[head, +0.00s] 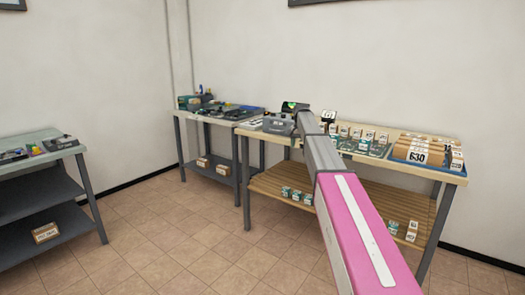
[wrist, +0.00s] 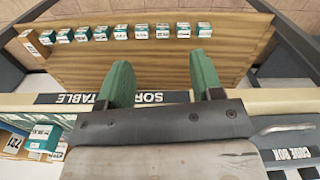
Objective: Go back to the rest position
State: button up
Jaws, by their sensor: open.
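My gripper shows in the wrist view (wrist: 160,85) with its two green fingers apart and nothing between them. It points down past the edge of the sorting table (wrist: 255,103), over the wooden lower shelf (wrist: 140,65). In the head view my pink and grey arm reaches forward to the wooden-topped sorting table (head: 457,176). The gripper itself is hard to make out there, near the table's back left part.
Several small numbered boxes (head: 360,133) stand on the tabletop, beside a blue tray (head: 400,158) with larger packages. More small boxes (wrist: 145,32) stand on the lower shelf. A grey code box (head: 278,125) is at the table's left. Other tables stand left; the tiled floor (head: 180,235) is clear.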

jog(key=s+f+n, duration=0.2)
jog(key=s+f, duration=1.8)
jog(key=s, duration=0.1)
jog(key=s+f+n, duration=0.1)
jog(key=s+f, duration=0.4)
jog(key=s, duration=0.7)
jog(key=s+f+n, duration=0.2)
jog(key=s+f, duration=0.4)
jog(key=s, duration=0.6)
jog(key=shift+s, duration=0.4)
